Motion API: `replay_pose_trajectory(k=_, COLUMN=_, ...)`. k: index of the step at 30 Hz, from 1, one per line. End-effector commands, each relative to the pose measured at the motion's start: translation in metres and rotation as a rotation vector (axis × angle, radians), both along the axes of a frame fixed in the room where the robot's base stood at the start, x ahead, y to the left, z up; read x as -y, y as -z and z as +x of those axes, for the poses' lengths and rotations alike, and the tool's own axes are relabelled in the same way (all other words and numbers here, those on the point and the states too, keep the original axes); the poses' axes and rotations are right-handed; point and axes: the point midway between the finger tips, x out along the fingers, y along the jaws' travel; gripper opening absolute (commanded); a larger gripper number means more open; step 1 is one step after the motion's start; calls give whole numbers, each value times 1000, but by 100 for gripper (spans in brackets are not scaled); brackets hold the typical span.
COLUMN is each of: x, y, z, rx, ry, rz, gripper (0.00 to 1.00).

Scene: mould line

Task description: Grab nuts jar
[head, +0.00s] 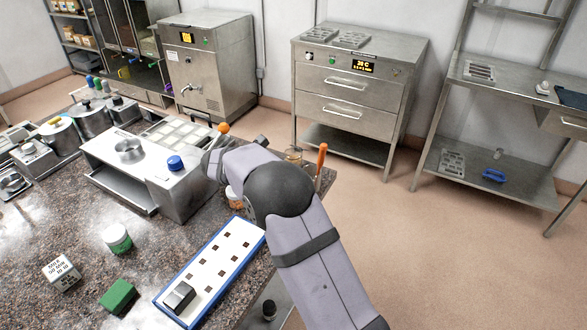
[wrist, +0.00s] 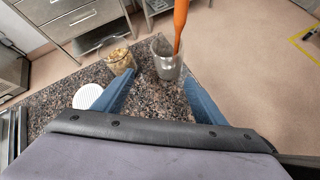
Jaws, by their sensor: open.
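The nuts jar (wrist: 121,61) is a clear jar with light brown pieces inside. It stands upright near the far edge of the counter in the wrist view, just beyond the tip of my left finger. In the head view, the jar (head: 293,154) is mostly hidden behind my arm. My gripper (wrist: 157,78) is open, with its two blue fingers spread and nothing between them but bare counter. In the head view my gripper is hidden behind the arm.
A clear cup (wrist: 166,66) holding an orange-handled tool (wrist: 180,22) stands right of the jar, near my right finger. A white ribbed lid (wrist: 88,96) lies beside my left finger. The counter (wrist: 150,104) ends beyond the jar. A white-and-blue tray (head: 222,250) lies nearer.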

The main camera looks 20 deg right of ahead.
Motion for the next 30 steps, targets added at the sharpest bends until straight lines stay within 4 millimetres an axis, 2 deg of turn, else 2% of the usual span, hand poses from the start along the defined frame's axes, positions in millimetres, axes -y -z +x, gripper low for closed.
replay_pose_trajectory(k=1, x=-7, y=2, z=16, rx=-12, ry=-53, rz=-60, gripper=65)
replay_pose_trajectory(k=3, x=-12, y=-1, z=32, rx=-26, ry=-111, rz=-135, gripper=65)
replay_pose_trajectory(k=9, x=-15, y=-9, z=61, rx=-81, ry=-225, rz=-314, gripper=65)
replay_pose_trajectory(k=17, x=-14, y=-15, z=68, rx=-103, ry=-255, rz=-368, gripper=65)
replay_pose_trajectory(k=24, x=1, y=-10, z=76, rx=-102, ry=-252, rz=-366, gripper=65)
replay_pose_trajectory(k=30, x=4, y=-7, z=78, rx=-101, ry=-254, rz=-364, gripper=65)
